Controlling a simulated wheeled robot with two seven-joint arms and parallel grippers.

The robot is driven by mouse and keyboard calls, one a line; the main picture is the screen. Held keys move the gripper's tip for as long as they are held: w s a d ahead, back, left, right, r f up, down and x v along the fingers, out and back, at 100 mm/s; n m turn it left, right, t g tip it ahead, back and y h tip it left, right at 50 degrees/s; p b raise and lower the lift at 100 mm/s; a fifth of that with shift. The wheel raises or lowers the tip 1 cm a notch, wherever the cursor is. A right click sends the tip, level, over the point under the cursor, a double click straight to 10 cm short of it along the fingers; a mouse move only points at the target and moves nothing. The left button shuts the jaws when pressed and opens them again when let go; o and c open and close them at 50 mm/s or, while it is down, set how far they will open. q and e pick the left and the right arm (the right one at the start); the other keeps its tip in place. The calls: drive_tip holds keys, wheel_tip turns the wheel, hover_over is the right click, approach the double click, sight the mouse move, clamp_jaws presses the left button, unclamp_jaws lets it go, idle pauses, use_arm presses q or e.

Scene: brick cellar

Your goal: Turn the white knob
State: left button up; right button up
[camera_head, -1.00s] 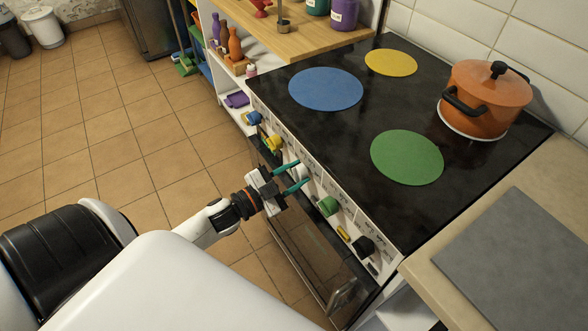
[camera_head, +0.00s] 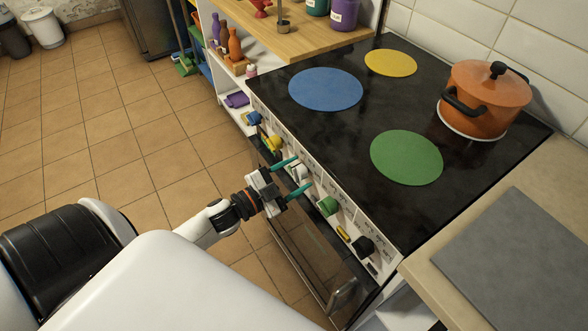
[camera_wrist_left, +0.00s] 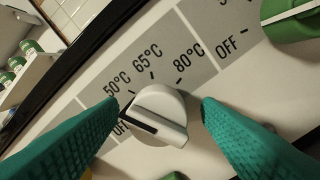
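The white knob (camera_wrist_left: 158,115) sits on the stove's front panel between the fingertips of my left gripper (camera_wrist_left: 155,118) in the left wrist view. Its dark pointer mark lies toward the lower left, between OFF and 50°C. In the head view my left gripper (camera_head: 292,177) is open around the white knob (camera_head: 297,171), with green fingers on either side. The fingers look spread apart from the knob. My right gripper is out of view.
On the same panel are a green knob (camera_head: 328,206), a yellow knob (camera_head: 272,142), a blue knob (camera_head: 254,118) and a black knob (camera_head: 364,246). An orange pot (camera_head: 485,103) stands on the cooktop (camera_head: 340,130). A grey board (camera_head: 525,260) lies on the right counter.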

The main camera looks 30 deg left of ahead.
use_arm(q)
drive_tip(key=b+v, duration=0.1)
drive_tip(key=v, duration=1.1)
idle(0.4)
drive_tip(key=s+a+f+n+g+y+p, duration=0.1)
drive_tip(key=s+a+f+n+g+y, duration=0.2)
drive_tip(key=f, duration=1)
drive_tip(key=s+f+n+g+y+p, duration=0.1)
drive_tip(key=s+f+n+g+y, duration=0.25)
drive_tip(key=f, duration=0.95)
drive_tip(key=s+d+f+n+g, duration=0.1)
drive_tip(key=s+d+f+g, duration=0.4)
drive_tip(key=s+f, duration=0.4)
drive_tip(key=s+d+f+n+g+p, duration=0.1)
drive_tip(key=s+d+f+n+g, duration=0.1)
drive_tip(key=s+d+f+g, duration=0.2)
drive_tip(key=s+d+f, duration=0.3)
drive_tip(key=s+f, duration=0.2)
drive_tip(key=s, duration=0.2)
drive_tip(key=shift+g, duration=0.35)
